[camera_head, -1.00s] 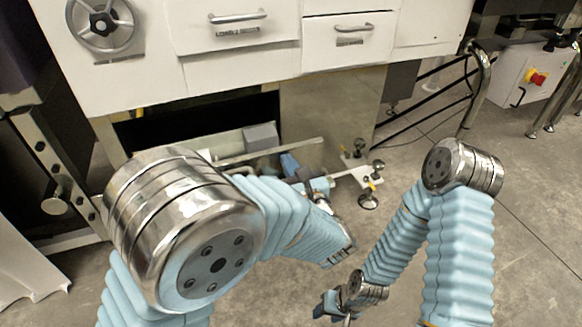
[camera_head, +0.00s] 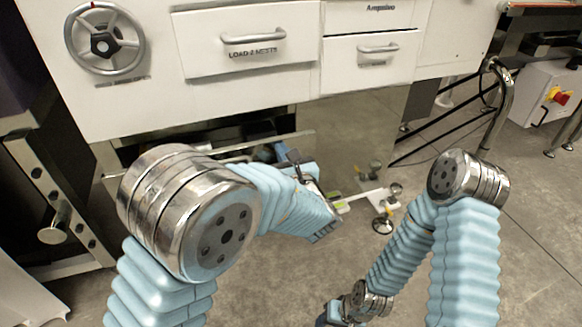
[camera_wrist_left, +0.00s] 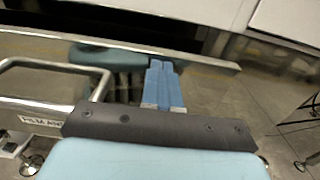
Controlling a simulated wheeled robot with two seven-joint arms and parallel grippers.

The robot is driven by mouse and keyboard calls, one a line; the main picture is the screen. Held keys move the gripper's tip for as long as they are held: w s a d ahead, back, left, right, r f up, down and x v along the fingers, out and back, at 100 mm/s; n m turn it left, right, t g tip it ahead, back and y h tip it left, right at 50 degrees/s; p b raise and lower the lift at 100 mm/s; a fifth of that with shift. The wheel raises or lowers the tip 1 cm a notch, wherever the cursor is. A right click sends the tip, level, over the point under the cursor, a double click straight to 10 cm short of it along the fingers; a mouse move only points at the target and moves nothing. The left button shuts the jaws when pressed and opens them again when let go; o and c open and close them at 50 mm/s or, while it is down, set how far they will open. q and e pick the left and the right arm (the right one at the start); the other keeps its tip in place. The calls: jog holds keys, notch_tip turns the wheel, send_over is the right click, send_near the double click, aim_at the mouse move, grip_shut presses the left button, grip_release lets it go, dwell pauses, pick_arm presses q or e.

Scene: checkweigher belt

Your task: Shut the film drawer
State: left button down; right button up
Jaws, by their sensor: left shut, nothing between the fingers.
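The film drawer (camera_head: 270,144) is low under the white cabinet in the head view, still partly open, with a dark gap behind its top edge. In the left wrist view its shiny metal front (camera_wrist_left: 20,85) has a bar handle (camera_wrist_left: 52,63) at the left and a partly hidden label. My left gripper (camera_head: 296,160) is at the drawer front. In the left wrist view its blue fingers (camera_wrist_left: 165,72) are shut, empty, right of the handle and close to the front; contact is unclear. My right gripper (camera_head: 330,314) is low in the head view, mostly cut off.
The white cabinet has two closed upper drawers (camera_head: 250,60) (camera_head: 370,68) and a handwheel (camera_head: 104,40). A wheeled foot (camera_head: 382,222) stands on the floor right of my left gripper. A metal frame (camera_head: 500,100) and a control box (camera_head: 548,95) are at the right.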

pick_arm(q)
jog(key=x, duration=1)
jog(key=shift+w+a+r, duration=0.15)
jog(key=shift+w, duration=0.15)
